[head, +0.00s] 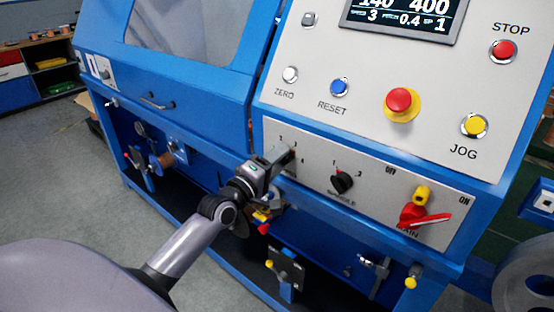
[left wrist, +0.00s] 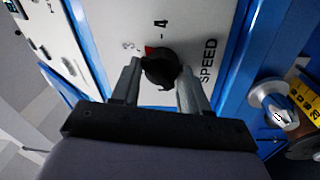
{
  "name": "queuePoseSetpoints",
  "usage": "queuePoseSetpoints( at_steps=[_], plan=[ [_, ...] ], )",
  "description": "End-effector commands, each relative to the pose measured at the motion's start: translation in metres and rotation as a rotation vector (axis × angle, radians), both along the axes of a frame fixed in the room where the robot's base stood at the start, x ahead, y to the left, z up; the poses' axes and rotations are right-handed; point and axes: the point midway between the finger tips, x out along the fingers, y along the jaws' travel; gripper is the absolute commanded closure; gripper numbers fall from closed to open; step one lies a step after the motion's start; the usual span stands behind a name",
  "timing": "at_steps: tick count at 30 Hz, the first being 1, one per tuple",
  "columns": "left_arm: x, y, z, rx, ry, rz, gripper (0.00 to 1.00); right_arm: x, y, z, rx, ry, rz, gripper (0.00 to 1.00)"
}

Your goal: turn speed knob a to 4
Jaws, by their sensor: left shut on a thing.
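My left gripper (head: 286,157) reaches the panel at the left end of the lower knob strip. In the left wrist view its two fingers (left wrist: 158,76) are shut on the round black speed knob (left wrist: 161,67), one on each side. The knob has a red pointer mark, which lies between the printed 3 and 4. The word SPEED is printed beside it. In the head view the gripper hides most of the knob. The display (head: 404,17) shows 3 as its speed value. My right gripper is not in view.
A second black knob (head: 342,182) sits to the right on the strip, then a red and yellow main switch (head: 420,214). Above are the reset button (head: 339,87), the red emergency button (head: 400,101) and the yellow jog button (head: 474,125). Pulley parts hang below.

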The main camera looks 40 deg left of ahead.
Motion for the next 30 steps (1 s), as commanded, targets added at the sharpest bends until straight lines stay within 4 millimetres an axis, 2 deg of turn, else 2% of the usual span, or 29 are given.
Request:
queuePoseSetpoints(
  at_steps=[1, 18, 30],
  plan=[
    [0.000, -0.002, -0.005, 0.048, 0.011, -0.004, 0.86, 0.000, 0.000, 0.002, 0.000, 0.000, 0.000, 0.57],
    [-0.001, 0.000, -0.003, 0.553, -0.029, -0.005, 0.86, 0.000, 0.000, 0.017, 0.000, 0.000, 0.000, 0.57],
    [-0.001, 0.000, -0.003, 0.741, -0.044, -0.003, 0.86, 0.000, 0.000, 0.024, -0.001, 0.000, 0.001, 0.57]
  ],
)
